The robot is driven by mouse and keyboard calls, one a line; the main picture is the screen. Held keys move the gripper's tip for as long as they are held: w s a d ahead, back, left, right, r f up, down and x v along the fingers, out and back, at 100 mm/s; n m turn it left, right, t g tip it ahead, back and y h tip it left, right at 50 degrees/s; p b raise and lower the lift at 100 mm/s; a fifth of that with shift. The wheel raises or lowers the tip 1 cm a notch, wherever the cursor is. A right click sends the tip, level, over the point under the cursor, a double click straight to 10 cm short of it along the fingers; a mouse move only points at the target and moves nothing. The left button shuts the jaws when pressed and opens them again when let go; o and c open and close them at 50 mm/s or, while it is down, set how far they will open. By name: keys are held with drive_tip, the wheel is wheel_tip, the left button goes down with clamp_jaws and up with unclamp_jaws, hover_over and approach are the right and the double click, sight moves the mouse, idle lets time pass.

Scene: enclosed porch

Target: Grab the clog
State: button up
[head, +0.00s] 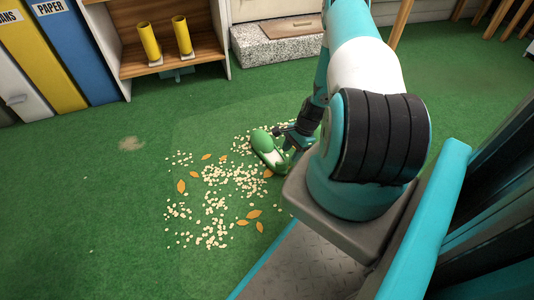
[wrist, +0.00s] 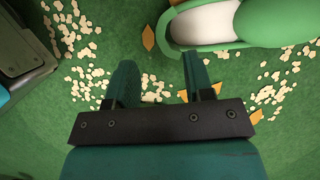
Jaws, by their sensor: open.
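The green clog (head: 262,141) with a pale inside lies on the green floor among scattered pale bits, partly hidden behind my gripper and arm in the head view. In the wrist view the clog (wrist: 272,22) is at the top right, cut off by the frame edge, with its open heel part to the left and its rounded toe to the right. My gripper (wrist: 158,75) is open, with nothing between its fingers. Its right fingertip appears just below the clog's near side in that view; I cannot tell whether it touches.
Pale bits and orange leaves (head: 254,214) are strewn over the floor around the clog. A wooden shelf (head: 160,66) with two yellow tubes (head: 150,41) and a stone step (head: 285,44) stand at the back.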

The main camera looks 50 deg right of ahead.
sight(285, 163)
drive_tip(key=b+x, duration=0.5)
drive_tip(key=x, duration=0.2)
drive_tip(key=shift+w+f, duration=0.15)
clamp_jaws()
